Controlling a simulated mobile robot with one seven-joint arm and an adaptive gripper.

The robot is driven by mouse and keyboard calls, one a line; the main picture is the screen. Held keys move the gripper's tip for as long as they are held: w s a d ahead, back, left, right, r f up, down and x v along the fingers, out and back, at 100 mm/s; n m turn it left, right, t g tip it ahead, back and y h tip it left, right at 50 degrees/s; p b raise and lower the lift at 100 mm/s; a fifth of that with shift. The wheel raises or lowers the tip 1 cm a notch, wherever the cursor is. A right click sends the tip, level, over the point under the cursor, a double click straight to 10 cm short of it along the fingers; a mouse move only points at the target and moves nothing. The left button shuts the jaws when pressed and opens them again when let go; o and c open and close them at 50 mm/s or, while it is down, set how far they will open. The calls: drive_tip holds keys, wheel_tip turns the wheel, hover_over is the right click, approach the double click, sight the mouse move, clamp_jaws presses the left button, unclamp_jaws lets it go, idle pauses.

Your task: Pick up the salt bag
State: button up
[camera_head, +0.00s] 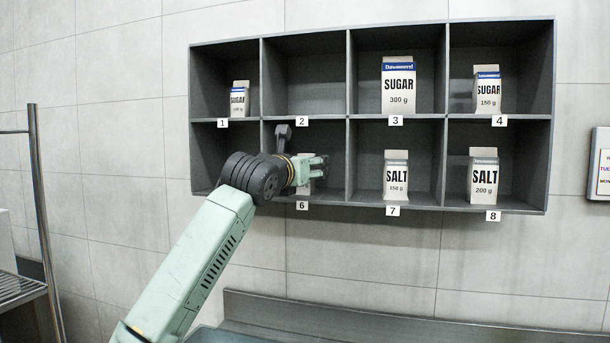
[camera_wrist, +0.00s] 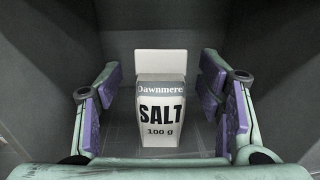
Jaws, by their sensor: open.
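A white salt bag (camera_wrist: 161,115) marked "SALT 100 g" stands upright in the middle of the wrist view, inside a grey compartment. My gripper (camera_wrist: 161,100) is open, with one purple-padded finger on each side of the bag and a gap at both sides. In the head view my gripper (camera_head: 318,170) reaches into compartment 6 of the wall shelf, and the salt bag there is mostly hidden behind it. Two more salt bags stand in the bottom row: a 150 g one (camera_head: 396,178) in compartment 7 and a 200 g one (camera_head: 483,180) in compartment 8.
The grey wall shelf (camera_head: 348,118) has dividers close on both sides of my gripper. Sugar bags stand in compartments 1 (camera_head: 239,100), 3 (camera_head: 398,87) and 4 (camera_head: 487,92). Compartment 2 looks empty. A metal rack (camera_head: 42,215) stands at the left.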

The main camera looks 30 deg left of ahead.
drive_tip(key=shift+c, duration=0.5)
drive_tip(key=c, duration=1.2)
drive_tip(key=shift+r, duration=0.2)
drive_tip(key=shift+r, duration=0.25)
drive_tip(key=shift+s+d+r+b, duration=0.1)
drive_tip(key=shift+s+r+b, duration=0.05)
drive_tip(key=shift+r+b, duration=0.45)
drive_tip(key=shift+s+d+r+b, duration=0.1)
drive_tip(key=shift+r+b, duration=0.25)
drive_tip(key=shift+r, duration=0.3)
drive_tip(key=s+d+r+b, duration=0.1)
drive_tip(key=s+d+b, duration=0.5)
drive_tip(key=s, duration=0.7)
drive_tip(key=shift+d+r, duration=0.35)
drive_tip(key=shift+d, duration=0.85)
